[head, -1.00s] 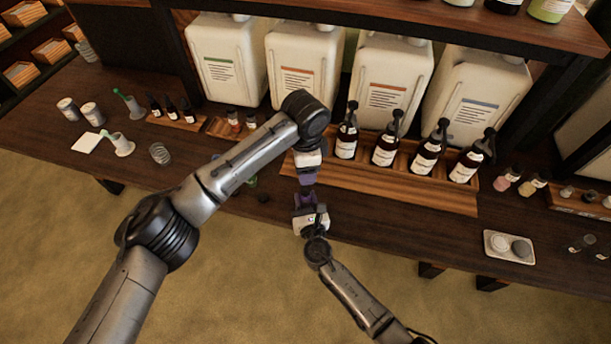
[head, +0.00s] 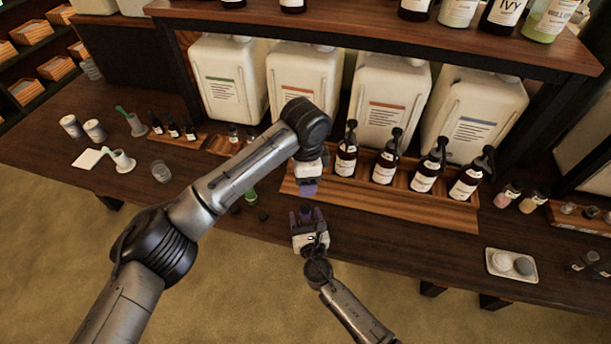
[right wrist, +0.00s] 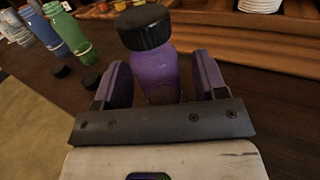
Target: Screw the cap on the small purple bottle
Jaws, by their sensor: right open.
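The small purple bottle (right wrist: 156,75) stands between the spread fingers of my right gripper (right wrist: 164,82) in the right wrist view. A black ribbed cap (right wrist: 144,27) sits on top of it; whether it is tightened cannot be told. The fingers are on either side of the bottle, with a visible gap at least on the right. In the head view my right gripper (head: 306,214) is open near the table's front edge. My left gripper (head: 307,188) is just behind it, fingers pointing down; its opening cannot be made out.
A green bottle (right wrist: 68,30) and a blue bottle (right wrist: 38,28) stand to the left, with loose black caps (right wrist: 90,83) near them. A wooden tray (head: 440,207) of dark pump bottles lies behind and right. A small white tray (head: 512,265) sits at the right front.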

